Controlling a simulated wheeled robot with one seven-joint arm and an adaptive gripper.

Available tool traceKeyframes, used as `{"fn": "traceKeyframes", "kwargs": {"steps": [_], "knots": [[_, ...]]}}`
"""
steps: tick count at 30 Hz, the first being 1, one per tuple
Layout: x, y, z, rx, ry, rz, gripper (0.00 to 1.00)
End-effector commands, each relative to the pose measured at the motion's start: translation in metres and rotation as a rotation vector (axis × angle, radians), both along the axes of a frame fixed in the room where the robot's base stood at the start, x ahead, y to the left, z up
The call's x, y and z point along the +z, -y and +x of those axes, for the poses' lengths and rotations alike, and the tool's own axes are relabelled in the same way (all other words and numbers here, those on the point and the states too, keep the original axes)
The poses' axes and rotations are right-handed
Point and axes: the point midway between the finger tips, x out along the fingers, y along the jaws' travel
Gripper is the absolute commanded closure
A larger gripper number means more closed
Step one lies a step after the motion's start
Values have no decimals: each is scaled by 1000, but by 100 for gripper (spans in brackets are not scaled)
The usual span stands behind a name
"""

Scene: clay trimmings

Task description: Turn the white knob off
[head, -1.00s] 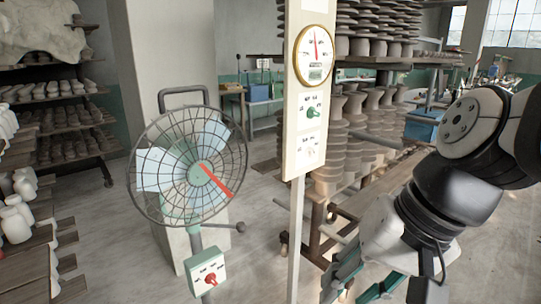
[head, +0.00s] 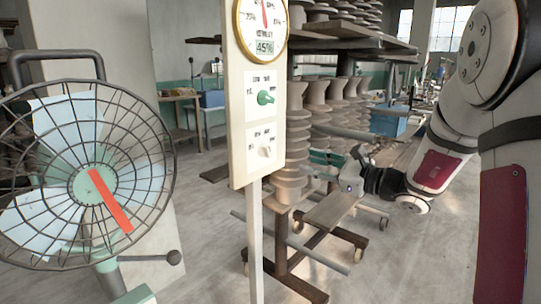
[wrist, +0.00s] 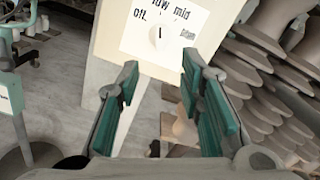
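The white knob (head: 265,151) is on the lower plate of a cream upright panel (head: 237,130), below a green knob (head: 265,97). In the wrist view the white knob (wrist: 160,36) is near the top middle, with a short dark line on it that looks nearly upright. Printed words around it include "Off" at upper left and "low" and "mid" above. My gripper (wrist: 160,72) is open, with its green-padded fingers apart and nothing between them. The knob shows beyond the fingertips, apart from them. In the head view my gripper (head: 322,160) is to the right of the panel.
A round dial (head: 263,20) tops the panel, and a post (head: 255,240) holds it up. A caged fan (head: 90,180) with a red pointer stands at left. Racks of stacked clay pieces (head: 345,100) stand behind my arm. The floor between fan and post looks open.

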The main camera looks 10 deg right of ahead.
Motion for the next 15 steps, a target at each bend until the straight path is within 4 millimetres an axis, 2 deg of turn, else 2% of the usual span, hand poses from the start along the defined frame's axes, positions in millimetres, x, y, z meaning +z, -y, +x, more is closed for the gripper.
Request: {"fn": "traceKeyframes", "kwargs": {"steps": [5, 15], "knots": [[1, -11, 14, 2, 2, 3, 66], [0, -50, 67, 4, 1, 1, 66]]}}
